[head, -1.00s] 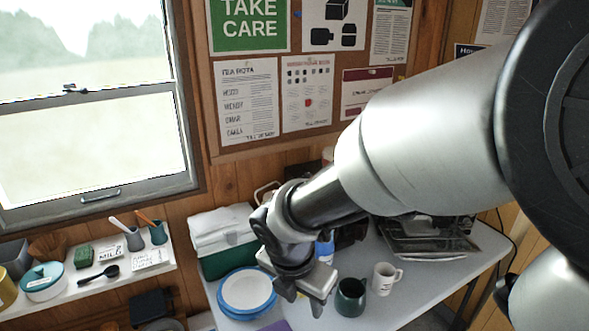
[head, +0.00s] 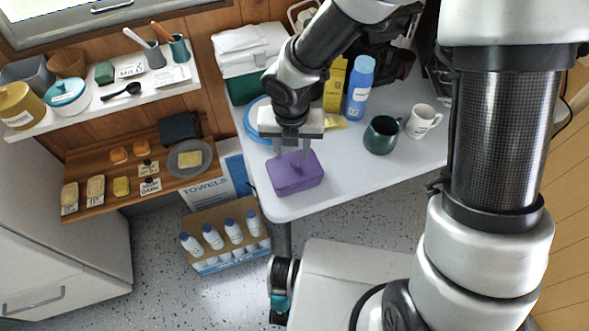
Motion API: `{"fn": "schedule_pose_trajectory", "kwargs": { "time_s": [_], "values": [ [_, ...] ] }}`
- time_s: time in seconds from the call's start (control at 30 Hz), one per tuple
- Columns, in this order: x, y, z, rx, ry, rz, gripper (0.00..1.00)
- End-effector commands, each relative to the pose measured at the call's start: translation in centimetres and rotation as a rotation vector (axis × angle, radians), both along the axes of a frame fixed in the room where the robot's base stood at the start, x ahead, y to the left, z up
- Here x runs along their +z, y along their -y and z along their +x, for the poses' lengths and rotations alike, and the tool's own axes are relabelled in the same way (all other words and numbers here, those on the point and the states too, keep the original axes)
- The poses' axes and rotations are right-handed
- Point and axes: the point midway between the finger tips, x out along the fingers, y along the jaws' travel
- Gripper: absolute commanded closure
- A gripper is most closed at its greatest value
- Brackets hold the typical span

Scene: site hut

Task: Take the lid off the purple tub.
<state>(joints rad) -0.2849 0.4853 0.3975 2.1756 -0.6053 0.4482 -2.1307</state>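The purple tub (head: 297,186) stands near the front left corner of the white table, with its purple lid (head: 283,171) on top. A small raised knob (head: 296,167) shows on the lid. My gripper (head: 292,156) points down over the tub, fingers apart, with nothing visible between them. The fingertips look close to the far side of the lid; I cannot tell whether they touch it.
A blue bottle (head: 359,89), yellow box (head: 335,85), dark green mug (head: 381,135) and white mug (head: 422,121) stand to the right on the table (head: 352,173). Blue-rimmed plates (head: 256,121) lie behind my gripper. A wooden shelf with food (head: 103,203) is at left.

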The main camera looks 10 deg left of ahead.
Motion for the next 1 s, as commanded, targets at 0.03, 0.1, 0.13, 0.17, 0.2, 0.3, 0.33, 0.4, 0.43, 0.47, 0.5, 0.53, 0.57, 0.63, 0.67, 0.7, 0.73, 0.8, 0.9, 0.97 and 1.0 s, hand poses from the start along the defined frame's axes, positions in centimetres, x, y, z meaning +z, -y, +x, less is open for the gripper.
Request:
{"fn": "schedule_pose_trajectory", "kwargs": {
  "time_s": [0.03,0.1,0.13,0.17,0.2,0.3,0.33,0.4,0.43,0.47,0.5,0.53,0.57,0.63,0.67,0.7,0.73,0.8,0.9,0.97,1.0],
  "values": [
    [-0.4,0.0,0.0,0.0,0.0,0.0,0.62],
    [-0.7,0.0,0.1,0.0,0.0,0.0,0.62],
    [-0.9,0.0,0.1,0.0,0.0,0.0,0.62],
    [-1.3,0.0,0.2,0.0,-0.001,0.0,0.62],
    [-1.8,0.1,0.3,0.0,-0.002,-0.001,0.62],
    [-3.5,0.3,0.7,0.001,-0.002,-0.001,0.62],
    [-3.9,0.4,0.8,0.001,-0.002,-0.002,0.62],
    [-4.8,0.3,0.9,0.002,-0.001,-0.001,0.62],
    [-5.1,0.3,1.0,0.002,-0.001,0.0,0.62],
    [-5.3,0.3,1.0,0.002,-0.001,0.0,0.62],
    [-5.5,0.3,1.1,0.001,-0.001,0.0,0.62],
    [-5.5,0.3,1.1,0.001,0.0,0.0,0.62],
    [-5.6,0.3,1.2,0.0,0.0,0.0,0.62],
    [-5.6,0.3,1.2,0.0,0.001,0.0,0.62],
    [-5.5,0.3,1.2,0.0,0.001,0.0,0.62],
    [-5.5,0.3,1.2,0.0,0.001,0.0,0.62],
    [-5.5,0.3,1.2,0.0,0.001,0.0,0.62],
    [-5.5,0.3,1.2,0.0,0.001,0.0,0.68],
    [-5.5,0.3,1.2,0.0,0.001,0.0,0.85],
    [-5.5,0.3,1.2,-0.001,0.001,0.0,0.95],
    [-5.5,0.3,1.2,0.0,0.0,0.0,1.0]
  ]
}}
